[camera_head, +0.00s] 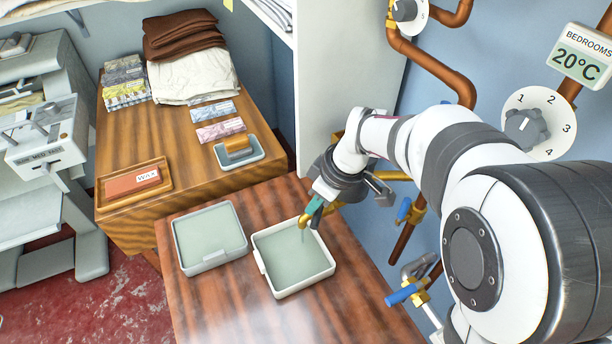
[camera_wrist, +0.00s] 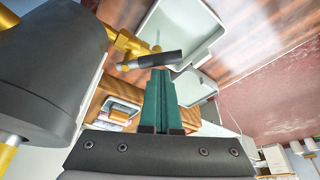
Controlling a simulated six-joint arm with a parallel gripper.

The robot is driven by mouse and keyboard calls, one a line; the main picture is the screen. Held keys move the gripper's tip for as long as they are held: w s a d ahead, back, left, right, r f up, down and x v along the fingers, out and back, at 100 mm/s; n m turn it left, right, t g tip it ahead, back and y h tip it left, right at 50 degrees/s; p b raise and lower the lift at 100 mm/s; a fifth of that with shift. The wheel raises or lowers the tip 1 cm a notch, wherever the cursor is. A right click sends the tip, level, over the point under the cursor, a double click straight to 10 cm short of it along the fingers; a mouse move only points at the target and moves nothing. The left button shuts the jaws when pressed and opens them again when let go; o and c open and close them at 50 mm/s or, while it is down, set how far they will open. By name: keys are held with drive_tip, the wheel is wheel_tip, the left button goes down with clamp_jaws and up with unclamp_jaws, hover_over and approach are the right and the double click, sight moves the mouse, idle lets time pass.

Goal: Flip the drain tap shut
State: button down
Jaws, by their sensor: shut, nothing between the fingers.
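The drain tap's brass spout (camera_head: 305,220) shows in the head view above a pale tray, with a thin stream below it. In the wrist view the brass tap (camera_wrist: 128,42) has a lever with a black grip (camera_wrist: 160,59), lying crosswise just beyond my fingertips. My gripper (camera_head: 314,208) is shut and empty, close beside the tap. Its green fingers (camera_wrist: 161,76) also show in the wrist view, pointing at the lever. I cannot tell whether they touch it. The lever is hidden in the head view.
The tray under the spout (camera_head: 328,277) stands on the wooden top beside a second tray (camera_head: 178,250). Pipes and blue-handled valves (camera_head: 402,294) line the wall at right. A wooden table (camera_head: 185,125) with folded cloths stands behind.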

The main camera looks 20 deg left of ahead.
sight(321, 208)
drive_tip(key=shift+w+d, duration=0.1)
drive_tip(key=shift+d, duration=0.7)
drive_tip(key=shift+w, duration=0.1)
drive_tip(key=shift+w+a, duration=0.45)
drive_tip(key=shift+w, duration=0.15)
wheel_tip(321, 208, up, 12)
drive_tip(key=shift+d+f, duration=0.1)
